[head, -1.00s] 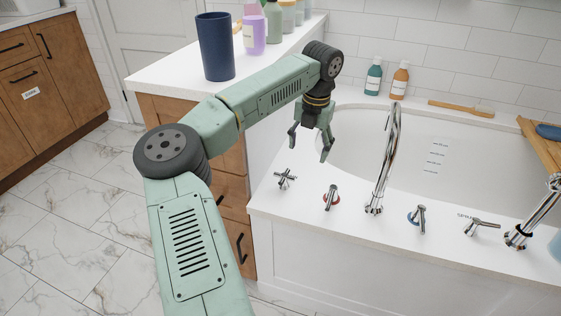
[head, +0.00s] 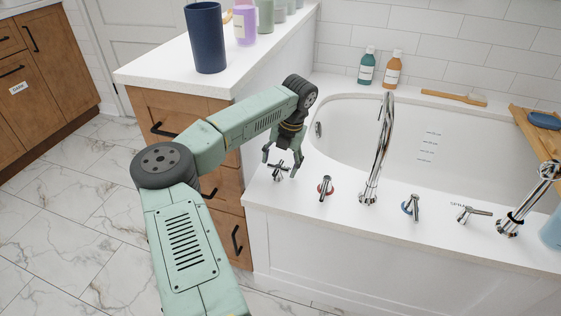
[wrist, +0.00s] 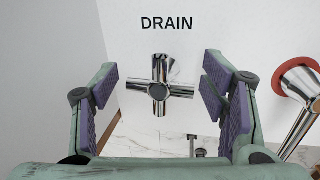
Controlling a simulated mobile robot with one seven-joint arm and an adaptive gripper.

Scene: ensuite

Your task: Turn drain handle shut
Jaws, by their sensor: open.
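The drain handle (head: 280,170) is a chrome cross-shaped handle at the left end of the white tub deck. In the wrist view the handle (wrist: 160,90) sits below the black word DRAIN, between my two fingers and a little beyond their tips. My gripper (head: 281,164) is open, with its fingers on either side of the handle in the head view. In the wrist view my gripper (wrist: 161,88) shows purple finger pads apart from the handle, with clear gaps on both sides. I cannot tell the exact depth between fingertips and handle.
A red-ringed chrome tap handle (head: 325,187) stands just right of the drain handle. Beyond it are the tall spout (head: 376,150), a blue-ringed handle (head: 412,205) and the spray lever (head: 473,212). A wooden cabinet (head: 190,110) with a white top stands to the left.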

